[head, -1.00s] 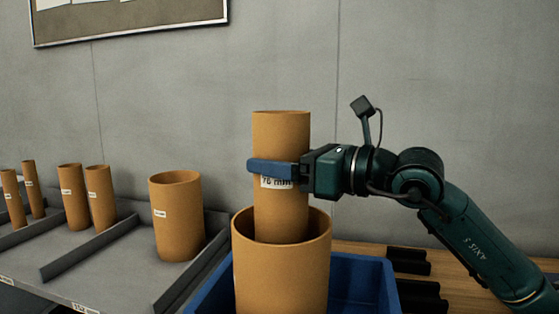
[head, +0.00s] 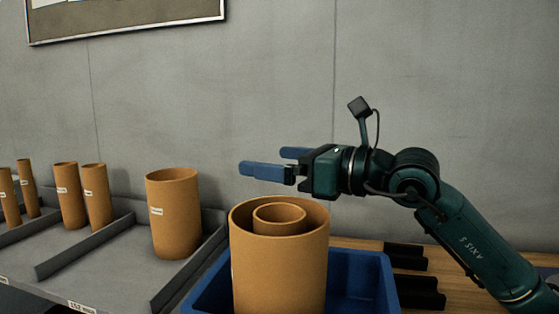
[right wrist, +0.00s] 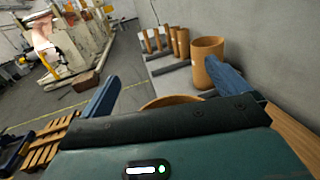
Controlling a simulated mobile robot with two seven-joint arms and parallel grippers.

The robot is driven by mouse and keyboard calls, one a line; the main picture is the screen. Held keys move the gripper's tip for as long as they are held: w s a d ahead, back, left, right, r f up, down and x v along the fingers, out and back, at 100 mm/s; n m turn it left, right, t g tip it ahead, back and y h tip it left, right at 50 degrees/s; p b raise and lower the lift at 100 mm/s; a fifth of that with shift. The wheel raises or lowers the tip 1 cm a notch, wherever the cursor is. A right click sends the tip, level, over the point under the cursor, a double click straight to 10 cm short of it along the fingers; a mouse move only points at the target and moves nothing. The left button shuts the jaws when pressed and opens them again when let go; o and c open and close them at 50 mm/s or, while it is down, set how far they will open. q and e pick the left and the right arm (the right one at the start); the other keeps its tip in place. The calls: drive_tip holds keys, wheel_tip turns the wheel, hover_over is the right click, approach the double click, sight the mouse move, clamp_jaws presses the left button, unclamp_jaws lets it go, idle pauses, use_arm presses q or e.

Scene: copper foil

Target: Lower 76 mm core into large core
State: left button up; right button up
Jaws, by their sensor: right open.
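The large core (head: 280,270) is a wide orange-brown tube standing upright in the blue bin (head: 362,283). The 76 mm core (head: 279,212) stands inside it, with its rim slightly below or near the large core's rim and its lower part hidden. My right gripper (head: 270,161) is open and empty above the two cores, its blue fingers spread apart. In the right wrist view the open fingers (right wrist: 160,92) show too, with a piece of a core rim (right wrist: 170,101) below them. My left gripper is not in view.
A grey sorting shelf (head: 100,265) with low dividers stands at left. It holds a wide core (head: 174,215) and several narrower ones (head: 70,195). Black holders (head: 412,270) lie on the wooden table (head: 455,285) at right. The grey wall is behind.

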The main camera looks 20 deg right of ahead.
drive_tip(key=shift+f, duration=0.1)
use_arm(q)
drive_tip(key=b, duration=0.2)
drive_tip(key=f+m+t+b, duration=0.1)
drive_tip(key=b, duration=0.2)
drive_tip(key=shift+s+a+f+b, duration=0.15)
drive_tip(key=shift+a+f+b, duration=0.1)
drive_tip(key=shift+b, duration=0.1)
use_arm(e)
drive_tip(key=v, duration=1.3)
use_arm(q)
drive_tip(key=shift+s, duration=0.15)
use_arm(e)
drive_tip(key=shift+s, duration=0.15)
